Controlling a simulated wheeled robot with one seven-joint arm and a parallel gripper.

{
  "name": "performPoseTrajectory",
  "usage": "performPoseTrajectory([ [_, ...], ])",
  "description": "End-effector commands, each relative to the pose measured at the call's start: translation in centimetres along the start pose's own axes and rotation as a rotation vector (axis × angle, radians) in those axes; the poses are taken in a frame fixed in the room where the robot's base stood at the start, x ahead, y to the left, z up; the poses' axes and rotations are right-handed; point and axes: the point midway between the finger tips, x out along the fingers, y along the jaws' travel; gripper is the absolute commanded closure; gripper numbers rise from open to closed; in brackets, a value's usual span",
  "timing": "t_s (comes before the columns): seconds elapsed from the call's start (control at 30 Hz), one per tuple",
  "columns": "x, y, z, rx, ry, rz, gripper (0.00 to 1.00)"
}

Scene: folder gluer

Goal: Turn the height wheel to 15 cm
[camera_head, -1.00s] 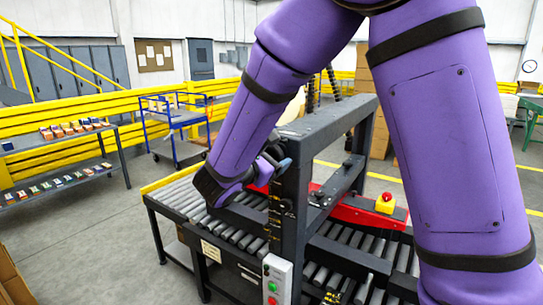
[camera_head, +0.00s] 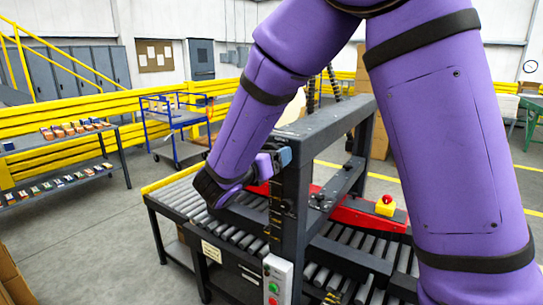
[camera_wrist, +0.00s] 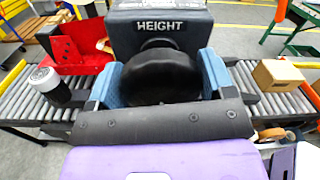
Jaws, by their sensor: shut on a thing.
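The black height wheel (camera_wrist: 160,75) sits below a dark housing (camera_wrist: 158,28) marked "HEIGHT" in the wrist view. My gripper (camera_wrist: 161,82) has its two blue fingers on either side of the wheel and is shut on it. In the head view my gripper (camera_head: 276,160) is at the left post of the dark machine frame (camera_head: 325,122), and the wheel is hidden there. A scale with yellow marks (camera_head: 276,215) runs down that post. Its reading is too small to make out.
A roller conveyor (camera_head: 215,218) runs through the frame. A red guard with a yellow box and red button (camera_head: 386,206) is on the right. A control box with green and red buttons (camera_head: 277,280) stands in front. A cardboard box (camera_wrist: 278,75) sits on rollers.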

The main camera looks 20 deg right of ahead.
Motion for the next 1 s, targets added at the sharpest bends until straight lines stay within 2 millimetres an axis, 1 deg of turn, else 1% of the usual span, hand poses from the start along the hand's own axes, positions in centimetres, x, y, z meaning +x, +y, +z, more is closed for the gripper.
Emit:
performPoseTrajectory([
  [1.0,-0.08,0.38,-0.26,-0.946,-0.026,0.016,0.48],
])
